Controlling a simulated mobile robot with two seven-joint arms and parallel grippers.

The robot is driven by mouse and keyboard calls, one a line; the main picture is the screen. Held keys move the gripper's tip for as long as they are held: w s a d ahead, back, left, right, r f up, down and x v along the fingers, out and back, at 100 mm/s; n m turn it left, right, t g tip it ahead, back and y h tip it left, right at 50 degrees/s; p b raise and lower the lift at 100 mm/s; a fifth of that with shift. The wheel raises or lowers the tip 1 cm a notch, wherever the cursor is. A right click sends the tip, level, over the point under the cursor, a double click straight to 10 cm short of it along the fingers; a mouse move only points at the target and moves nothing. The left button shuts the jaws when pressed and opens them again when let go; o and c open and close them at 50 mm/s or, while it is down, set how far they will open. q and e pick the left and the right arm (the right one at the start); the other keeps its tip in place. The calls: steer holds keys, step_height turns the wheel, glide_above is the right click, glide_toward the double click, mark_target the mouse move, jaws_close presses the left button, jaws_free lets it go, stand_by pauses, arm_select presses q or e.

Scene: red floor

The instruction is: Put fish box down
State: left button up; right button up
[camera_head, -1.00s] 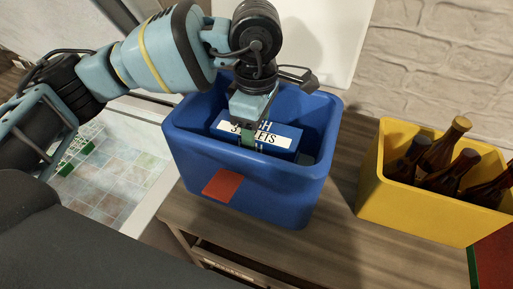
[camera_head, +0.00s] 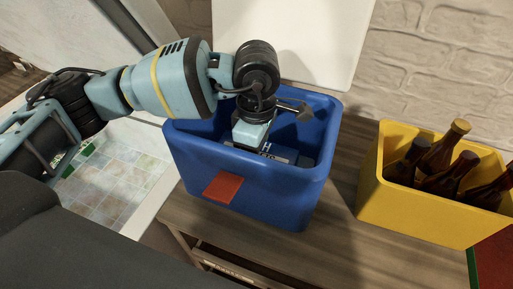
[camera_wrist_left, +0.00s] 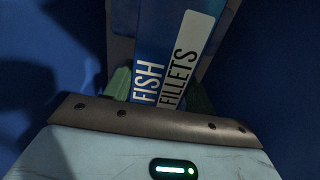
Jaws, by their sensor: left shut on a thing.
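The fish box (camera_wrist_left: 150,55), blue with white "FISH FILLETS" lettering, is inside the blue bin (camera_head: 300,195). In the head view only a little of its label shows, low between the bin walls. My left gripper (camera_wrist_left: 160,95) is shut on the fish box, with a green fingertip on each side of it. In the head view the left gripper (camera_head: 252,142) reaches down into the bin and hides most of the box. Whether the box touches the bin floor cannot be seen. My right gripper is not in view.
The blue bin stands on a wooden table (camera_head: 340,225) and has a red patch on its front. A yellow crate (camera_head: 410,215) with several brown bottles (camera_head: 440,155) stands to the right. A white panel (camera_head: 300,40) and brick wall are behind.

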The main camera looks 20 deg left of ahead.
arm_select(q)
steer(key=shift+f, duration=0.5)
steer(key=o, duration=1.2)
steer(key=shift+r, duration=0.1)
step_height(320, 180, up, 13)
steer(key=shift+f, duration=0.1)
